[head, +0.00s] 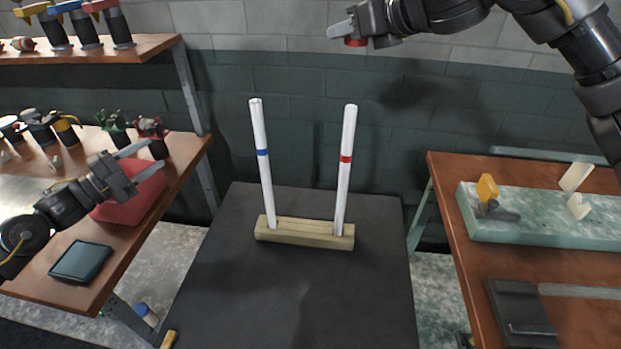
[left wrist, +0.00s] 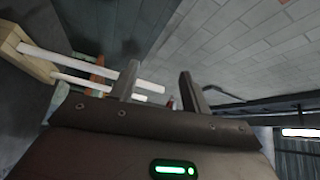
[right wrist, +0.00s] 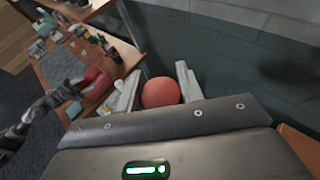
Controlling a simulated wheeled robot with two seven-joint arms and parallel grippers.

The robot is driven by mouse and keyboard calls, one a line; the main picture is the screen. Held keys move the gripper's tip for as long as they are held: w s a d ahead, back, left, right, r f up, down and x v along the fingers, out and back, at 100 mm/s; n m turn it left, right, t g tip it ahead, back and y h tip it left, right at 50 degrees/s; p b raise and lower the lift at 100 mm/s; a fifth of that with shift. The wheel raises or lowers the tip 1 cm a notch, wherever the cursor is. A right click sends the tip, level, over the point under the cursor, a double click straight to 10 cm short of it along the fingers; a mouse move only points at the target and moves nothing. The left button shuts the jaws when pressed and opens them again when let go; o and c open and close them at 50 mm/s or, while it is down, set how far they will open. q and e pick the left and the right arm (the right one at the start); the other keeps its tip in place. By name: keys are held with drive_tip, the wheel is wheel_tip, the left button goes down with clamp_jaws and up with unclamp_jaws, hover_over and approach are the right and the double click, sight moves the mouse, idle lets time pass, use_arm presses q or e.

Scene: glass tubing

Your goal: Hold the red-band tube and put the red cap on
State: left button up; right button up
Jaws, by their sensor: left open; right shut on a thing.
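The red-band tube (head: 348,130) is white and stands, leaning slightly, in the right end of a wooden block (head: 300,240). A blue-band tube (head: 259,125) stands in the block's left end. My right gripper (head: 343,36) is shut on the red cap (head: 355,42), high above and near the red-band tube's top, clear of it. In the right wrist view the cap (right wrist: 160,92) looks round and sits between the fingers. My left gripper (head: 150,158) is open and empty, left of both tubes. The left wrist view shows both tubes, bands unclear, beyond its fingers (left wrist: 160,85).
The block stands on a dark table (head: 250,300) with bare room in front. A left bench carries a red box (head: 130,205), a dark tray (head: 81,262) and several tools. A right bench holds a green slab (head: 540,228) with fittings. A block wall stands behind.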

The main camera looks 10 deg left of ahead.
use_arm(q)
drive_tip(key=s+d+n+h, duration=0.3)
drive_tip(key=d, duration=0.7)
use_arm(e)
drive_tip(key=shift+d, duration=0.1)
drive_tip(key=shift+s+d+r, duration=0.1)
drive_tip(key=shift+s, duration=0.05)
drive_tip(key=shift+w+a, duration=0.2)
drive_tip(key=shift+s+d, duration=0.1)
drive_tip(key=shift+d, duration=0.1)
use_arm(q)
drive_tip(key=n+g+y, duration=0.1)
drive_tip(key=n+y, duration=0.3)
drive_tip(key=n, duration=0.9)
approach(340, 189)
drive_tip(key=x, duration=1.1)
drive_tip(key=shift+w+f, duration=0.1)
clamp_jaws()
